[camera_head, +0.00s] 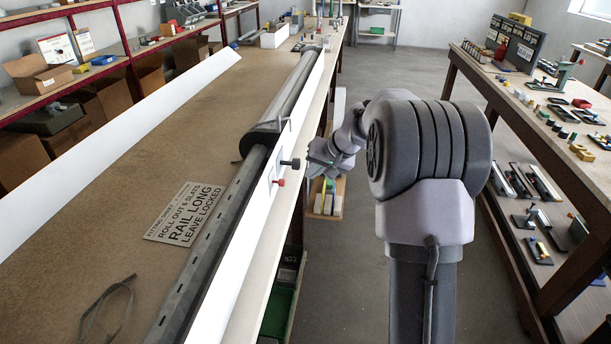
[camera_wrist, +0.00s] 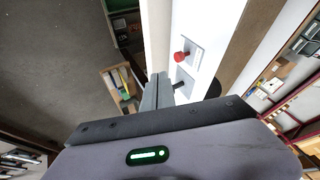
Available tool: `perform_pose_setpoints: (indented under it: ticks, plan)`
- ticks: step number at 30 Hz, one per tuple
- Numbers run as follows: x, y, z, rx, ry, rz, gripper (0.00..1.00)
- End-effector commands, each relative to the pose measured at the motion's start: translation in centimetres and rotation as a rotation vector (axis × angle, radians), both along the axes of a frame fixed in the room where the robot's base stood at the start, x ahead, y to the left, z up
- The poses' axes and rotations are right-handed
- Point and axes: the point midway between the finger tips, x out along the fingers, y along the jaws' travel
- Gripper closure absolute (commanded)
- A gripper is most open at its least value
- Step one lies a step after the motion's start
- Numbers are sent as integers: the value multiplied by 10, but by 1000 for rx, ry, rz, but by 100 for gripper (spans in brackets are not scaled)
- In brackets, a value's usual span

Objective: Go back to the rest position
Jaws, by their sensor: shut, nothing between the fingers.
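My gripper (camera_head: 313,163) is just right of the long workbench's edge, beside the white strip. In the wrist view its two grey fingers (camera_wrist: 157,84) are together with nothing between them. A red knob (camera_head: 279,182) and a black knob (camera_head: 291,163) stick out from a small plate on the white strip. The red knob (camera_wrist: 181,57) and the black knob (camera_wrist: 179,86) also show in the wrist view, right of the fingers. My fingers look apart from both knobs, though the black one is close to them in that picture.
A dark roller and slotted rail (camera_head: 187,270) run along the bench beside the white strip (camera_head: 243,250). A "RAIL LONG" card (camera_head: 186,213) lies on the bench. A grey floor aisle (camera_head: 395,75) is clear behind my arm. A second table (camera_head: 545,135) with many small parts stands right.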

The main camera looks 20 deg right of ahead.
Motion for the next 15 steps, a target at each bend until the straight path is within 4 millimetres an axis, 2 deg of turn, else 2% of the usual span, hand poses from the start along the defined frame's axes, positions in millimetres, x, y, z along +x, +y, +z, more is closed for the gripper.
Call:
perform_pose_setpoints:
  ticks: [3,8,10,11,13,14,15]
  plan:
    - [-9,-4,13,-1,0,-1,100]
    - [-12,-4,15,-1,1,0,100]
    - [-18,7,25,-2,2,5,100]
    - [-24,16,34,-3,3,12,100]
    - [-51,53,63,-7,13,32,100]
    - [-69,73,77,-9,20,43,100]
    - [-98,100,94,-13,30,55,100]
